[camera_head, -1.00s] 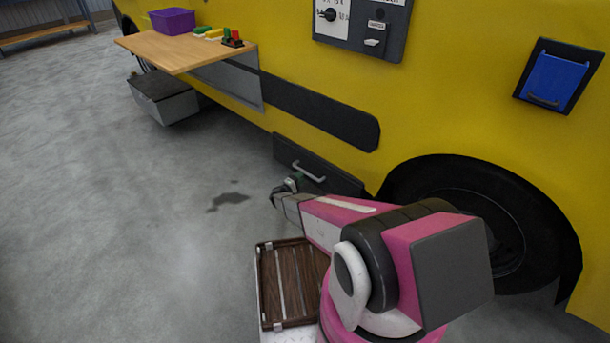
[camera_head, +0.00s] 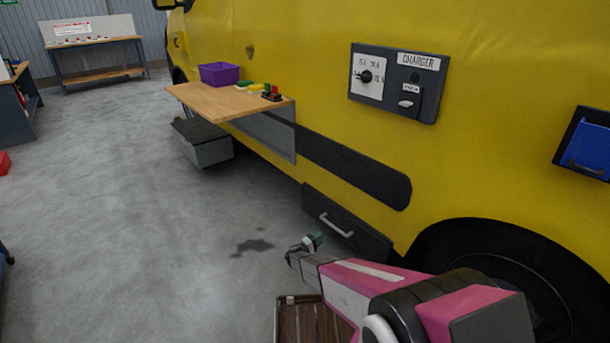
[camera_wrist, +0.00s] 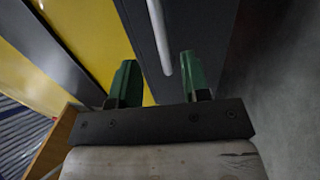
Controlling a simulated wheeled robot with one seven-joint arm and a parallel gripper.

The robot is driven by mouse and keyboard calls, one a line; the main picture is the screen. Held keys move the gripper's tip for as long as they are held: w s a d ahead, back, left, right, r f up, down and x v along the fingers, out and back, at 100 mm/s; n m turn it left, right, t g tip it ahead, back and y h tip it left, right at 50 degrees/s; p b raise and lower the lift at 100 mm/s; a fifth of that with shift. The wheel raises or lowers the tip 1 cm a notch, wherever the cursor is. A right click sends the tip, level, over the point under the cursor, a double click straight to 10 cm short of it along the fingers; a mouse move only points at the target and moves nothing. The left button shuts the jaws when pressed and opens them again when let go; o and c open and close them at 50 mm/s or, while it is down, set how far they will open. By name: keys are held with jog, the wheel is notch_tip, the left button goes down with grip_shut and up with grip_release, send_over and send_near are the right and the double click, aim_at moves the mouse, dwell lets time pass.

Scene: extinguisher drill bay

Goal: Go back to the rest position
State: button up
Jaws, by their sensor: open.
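My gripper (camera_head: 304,246) is at the end of my pink arm, low in front of the yellow vehicle (camera_head: 290,60). In the wrist view its two green fingers (camera_wrist: 160,82) stand apart with nothing between them. A dark drawer (camera_head: 347,226) with a pale bar handle (camera_head: 336,224) is in the vehicle's lower side, just beyond my gripper. The handle also shows in the wrist view (camera_wrist: 158,35), ahead of the fingers and apart from them as far as I can tell.
A wooden shelf (camera_head: 205,103) on the vehicle's side carries a purple bin (camera_head: 219,74) and small coloured blocks. A grey box (camera_head: 203,145) is below it. A charger panel (camera_head: 395,82), a blue-flapped box (camera_head: 587,148) and a wheel (camera_head: 500,255) are at right. The left floor is mostly clear, with a dark stain.

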jog(key=s+d+r+m+g+y, duration=0.2)
jog(key=s+d+r+m+g, duration=0.1)
jog(key=s+d+r+g, duration=0.45)
jog(key=s+d+r+m+g+y, duration=0.3)
jog(key=s+d+r+g, duration=0.1)
jog(key=s+r, duration=0.6)
jog(key=s+a+r+y, duration=0.3)
jog(key=s+r+y, duration=0.2)
jog(key=s+r, duration=0.3)
jog(key=s+a+r+m+y, duration=0.1)
jog(key=s+a+r+y, duration=0.2)
jog(key=s+r+y, duration=0.3)
notch_tip(320, 180, up, 3)
jog(key=s, duration=0.2)
jog(key=shift+s+a, duration=0.15)
jog(key=shift+s, duration=0.2)
